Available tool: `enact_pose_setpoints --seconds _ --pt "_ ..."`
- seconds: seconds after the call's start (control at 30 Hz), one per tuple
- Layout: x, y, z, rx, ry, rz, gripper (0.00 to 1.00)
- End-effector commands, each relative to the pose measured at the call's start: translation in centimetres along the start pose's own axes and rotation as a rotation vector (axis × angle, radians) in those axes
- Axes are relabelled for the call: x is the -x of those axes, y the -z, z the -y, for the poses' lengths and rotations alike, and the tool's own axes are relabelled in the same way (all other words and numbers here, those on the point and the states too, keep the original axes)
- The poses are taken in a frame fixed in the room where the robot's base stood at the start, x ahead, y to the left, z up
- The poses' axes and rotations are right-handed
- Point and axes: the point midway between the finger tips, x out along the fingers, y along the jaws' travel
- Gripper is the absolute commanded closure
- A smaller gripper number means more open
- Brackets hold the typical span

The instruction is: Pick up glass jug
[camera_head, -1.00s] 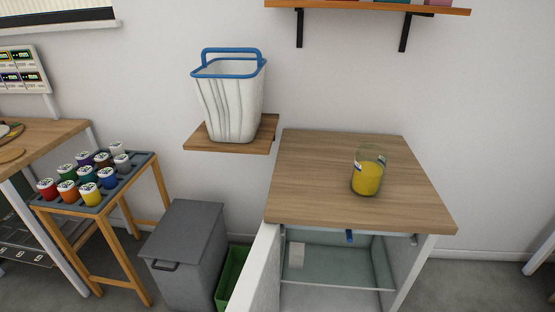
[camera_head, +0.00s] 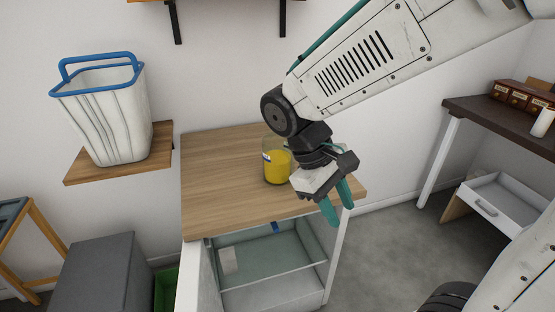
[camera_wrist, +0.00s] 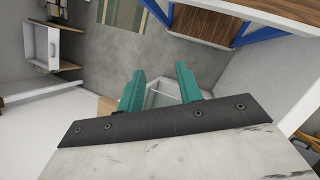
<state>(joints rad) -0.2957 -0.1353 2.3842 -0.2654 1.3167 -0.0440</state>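The glass jug (camera_head: 277,165) holds yellow liquid and stands upright on the wooden top of the cabinet (camera_head: 222,170) in the head view. Its right upper side is partly hidden behind my arm. My gripper (camera_head: 338,206) is to the right of the jug, above the cabinet top's front right edge, with its teal fingers pointing down. In the wrist view my gripper's fingers (camera_wrist: 160,88) are apart with nothing between them. The jug cannot be made out in the wrist view.
A white basket with a blue rim (camera_head: 103,115) stands on a wall shelf (camera_head: 80,172) at left. The cabinet's front is open below its top. A grey bin (camera_head: 98,275) stands at lower left. A dark desk (camera_head: 500,118) and a white drawer (camera_head: 505,205) are at right.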

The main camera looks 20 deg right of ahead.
Motion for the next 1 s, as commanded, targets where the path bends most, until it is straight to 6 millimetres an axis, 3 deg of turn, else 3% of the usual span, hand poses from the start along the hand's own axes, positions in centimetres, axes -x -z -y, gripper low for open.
enact_pose_setpoints --seconds 0.43,0.7,0.83,1.0 --pt "-2.6 14.7 -1.5 0.546 -0.535 0.507 0.65" --pt "-1.6 23.3 -1.7 0.775 -0.878 0.754 0.65" --pt "0.2 25.2 -2.3 0.814 -0.978 0.827 0.65" --pt "0.6 25.1 -4.0 0.824 -0.997 0.858 0.65"
